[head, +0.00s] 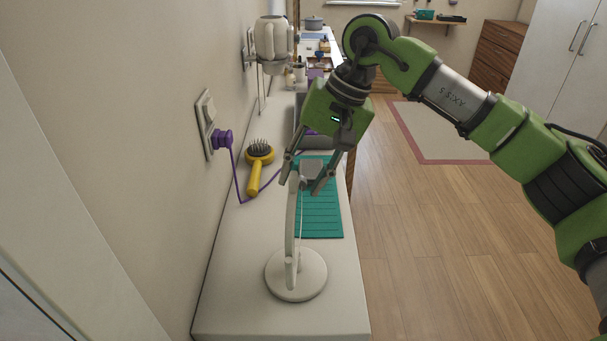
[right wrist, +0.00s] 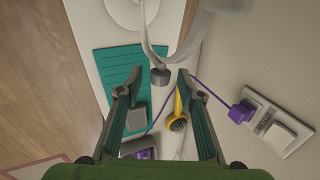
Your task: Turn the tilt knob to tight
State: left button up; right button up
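A white stand with a round base (head: 297,274) and a slim curved upright (head: 291,225) stands on the near part of the counter. A grey knob (head: 311,169) sits near the top of the upright. In the right wrist view the round dark grey knob (right wrist: 160,76) shows beside the curved white frame (right wrist: 148,42). My right gripper (head: 302,184) is open above the counter with its fingers pointing down at the knob. In the right wrist view its fingertips (right wrist: 156,86) lie on either side of the knob, with gaps visible. No marking on the knob is legible. My left gripper is not in view.
A teal mat (head: 319,223) lies behind the stand. A yellow hairbrush (head: 256,170) and a purple cord from a plug (head: 222,138) lie along the wall side. Open floor (head: 450,240) is on the right.

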jog(key=shift+r, duration=0.1)
jog(key=shift+d+r, duration=0.15)
jog(key=shift+r, duration=0.2)
jog(key=v, duration=1.1)
jog(key=shift+s+d, duration=0.1)
